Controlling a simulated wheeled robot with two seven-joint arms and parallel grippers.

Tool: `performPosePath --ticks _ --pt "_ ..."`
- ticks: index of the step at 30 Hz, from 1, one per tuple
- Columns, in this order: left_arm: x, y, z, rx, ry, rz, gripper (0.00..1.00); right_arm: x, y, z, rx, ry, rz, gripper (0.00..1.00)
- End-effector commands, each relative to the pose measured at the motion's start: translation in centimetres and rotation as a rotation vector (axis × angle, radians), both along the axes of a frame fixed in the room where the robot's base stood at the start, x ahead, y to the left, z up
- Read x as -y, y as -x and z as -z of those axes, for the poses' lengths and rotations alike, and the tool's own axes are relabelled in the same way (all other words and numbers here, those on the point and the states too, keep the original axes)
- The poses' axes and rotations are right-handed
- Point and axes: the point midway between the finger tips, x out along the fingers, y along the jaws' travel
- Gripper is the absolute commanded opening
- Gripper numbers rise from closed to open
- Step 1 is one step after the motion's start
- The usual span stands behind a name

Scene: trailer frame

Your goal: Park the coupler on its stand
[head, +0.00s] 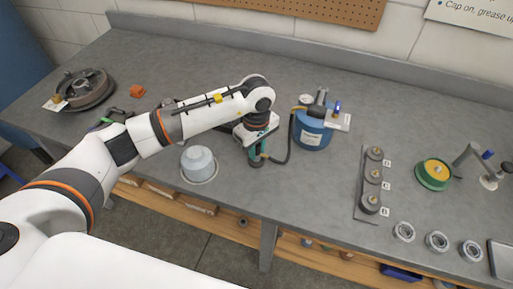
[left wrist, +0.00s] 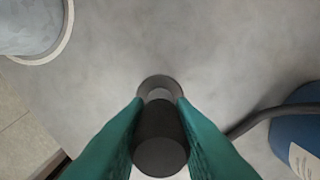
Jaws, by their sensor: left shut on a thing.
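My left gripper (head: 257,158) has teal fingers and points down at the grey bench, left of the blue canister. In the left wrist view the gripper (left wrist: 160,120) is shut on a dark cylindrical piece, the coupler (left wrist: 160,148). A grey ring (left wrist: 159,82) shows just beyond the coupler's end; I cannot tell whether it is part of the coupler or stands on the bench. A black hose (head: 286,150) loops from the gripper to the blue canister (head: 313,132). I cannot make out a stand for certain. My right gripper is not in view.
A pale grey domed container (head: 198,162) stands left of the gripper. A rail with several dark knobs (head: 372,178), a green-and-yellow disc (head: 434,173) and several metal rings (head: 437,241) are at the right. A brake drum (head: 87,90) lies far left. The bench between canister and rail is clear.

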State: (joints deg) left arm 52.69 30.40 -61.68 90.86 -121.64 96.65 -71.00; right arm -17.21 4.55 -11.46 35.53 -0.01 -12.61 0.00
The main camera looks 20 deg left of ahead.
Motion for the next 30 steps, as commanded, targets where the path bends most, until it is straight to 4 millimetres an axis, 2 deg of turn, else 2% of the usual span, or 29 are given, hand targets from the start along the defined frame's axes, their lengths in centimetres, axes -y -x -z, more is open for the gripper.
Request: performPosePath --ticks 5,6,10,16,20,30 --pt "0.00 -0.01 -0.05 0.001 0.001 0.000 0.00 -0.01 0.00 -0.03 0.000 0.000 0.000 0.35" --pt "0.01 -0.01 -0.05 0.001 0.001 0.000 0.25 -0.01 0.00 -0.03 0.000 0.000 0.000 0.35" --pt "0.01 -0.01 -0.04 0.000 0.000 0.000 0.47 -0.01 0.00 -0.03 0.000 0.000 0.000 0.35" --pt "0.01 0.00 -0.02 0.000 0.000 0.000 0.48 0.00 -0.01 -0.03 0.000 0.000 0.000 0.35" --pt "0.00 0.01 0.02 -0.001 -0.001 0.000 0.66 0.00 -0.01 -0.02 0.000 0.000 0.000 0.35" --pt "0.01 0.00 -0.19 0.000 0.000 0.000 0.66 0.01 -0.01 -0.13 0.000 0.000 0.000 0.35"
